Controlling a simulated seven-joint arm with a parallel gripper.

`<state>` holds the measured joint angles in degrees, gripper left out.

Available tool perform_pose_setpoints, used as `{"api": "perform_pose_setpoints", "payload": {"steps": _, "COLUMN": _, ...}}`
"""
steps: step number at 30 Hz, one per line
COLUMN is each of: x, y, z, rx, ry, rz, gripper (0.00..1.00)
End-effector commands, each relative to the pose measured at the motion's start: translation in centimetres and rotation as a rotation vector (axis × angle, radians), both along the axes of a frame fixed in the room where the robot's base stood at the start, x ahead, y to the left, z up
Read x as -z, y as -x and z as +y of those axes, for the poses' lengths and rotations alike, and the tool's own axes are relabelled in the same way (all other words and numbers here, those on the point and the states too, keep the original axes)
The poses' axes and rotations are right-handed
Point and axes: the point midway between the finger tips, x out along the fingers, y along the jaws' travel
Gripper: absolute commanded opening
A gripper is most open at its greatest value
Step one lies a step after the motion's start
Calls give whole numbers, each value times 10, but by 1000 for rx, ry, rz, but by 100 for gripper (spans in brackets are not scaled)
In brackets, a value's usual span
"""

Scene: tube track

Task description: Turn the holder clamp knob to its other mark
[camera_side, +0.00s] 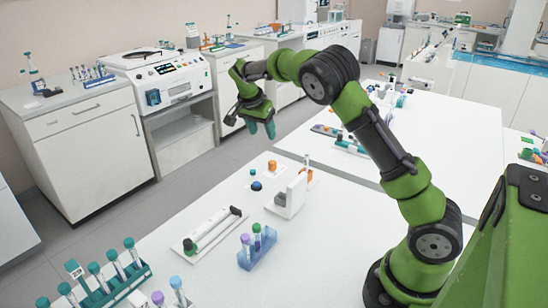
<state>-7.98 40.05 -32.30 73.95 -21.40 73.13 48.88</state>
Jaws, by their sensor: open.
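A white holder-like stand (291,194) stands on the near white table, with an upright tube (306,162) and an orange part (305,175) just behind it. Which part is the clamp knob, and its marks, are too small to tell. A dark blue round piece (257,186) and an orange cap (272,166) sit to the left of the stand. My gripper (262,129) hangs in the air above and beyond the stand, its teal fingers pointing down. It is open, apart from everything on the table, with nothing seen between its fingers.
A white tray (185,245) with a dark-handled item lies left of the stand. The table's right part (345,235) is clear.

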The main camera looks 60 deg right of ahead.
Motion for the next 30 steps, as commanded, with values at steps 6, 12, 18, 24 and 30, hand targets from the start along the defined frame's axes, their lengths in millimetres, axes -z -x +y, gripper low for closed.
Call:
{"api": "perform_pose_setpoints", "payload": {"steps": 6, "x": 44, "y": 0, "z": -18, "rx": 1, "ry": -3, "rz": 5, "gripper": 56}}
{"api": "perform_pose_setpoints", "payload": {"steps": 12, "x": 85, "y": -2, "z": -35, "rx": 0, "ry": -3, "rz": 5, "gripper": 56}}
{"api": "perform_pose_setpoints", "payload": {"steps": 18, "x": 118, "y": -3, "z": -49, "rx": -1, "ry": -3, "rz": 2, "gripper": 56}}
{"api": "perform_pose_setpoints", "payload": {"steps": 24, "x": 136, "y": -4, "z": -56, "rx": -2, "ry": -3, "rz": 1, "gripper": 56}}
{"api": "perform_pose_setpoints", "payload": {"steps": 30, "x": 139, "y": -5, "z": -57, "rx": -2, "ry": -3, "rz": 0, "gripper": 56}}
